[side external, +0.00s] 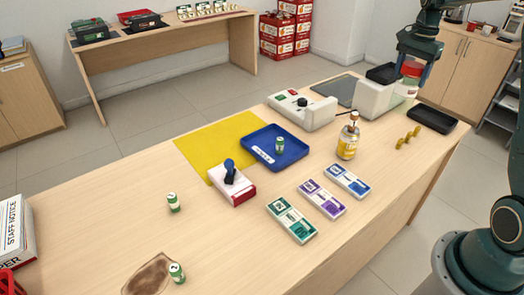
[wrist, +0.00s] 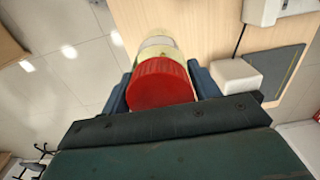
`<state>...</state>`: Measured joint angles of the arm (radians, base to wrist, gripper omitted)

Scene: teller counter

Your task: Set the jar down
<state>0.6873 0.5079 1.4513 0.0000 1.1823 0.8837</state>
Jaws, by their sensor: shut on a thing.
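The jar has a red lid (wrist: 160,84) and a pale, see-through body (wrist: 158,46). In the side view the jar (side external: 411,70) is at the upper right, by the counter's far edge. My gripper (side external: 412,68) is shut on the jar near its lid, with one blue finger on each side. The wrist view shows my gripper (wrist: 161,88) from behind the lid, with floor and the counter edge beyond.
A black tray (side external: 432,119), brass-coloured pieces (side external: 408,137) and an amber bottle (side external: 348,137) stand near the machine. A grey mat (side external: 336,88) lies behind it. A blue tray (side external: 262,155) holds a green-white can. The counter's left part has free room.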

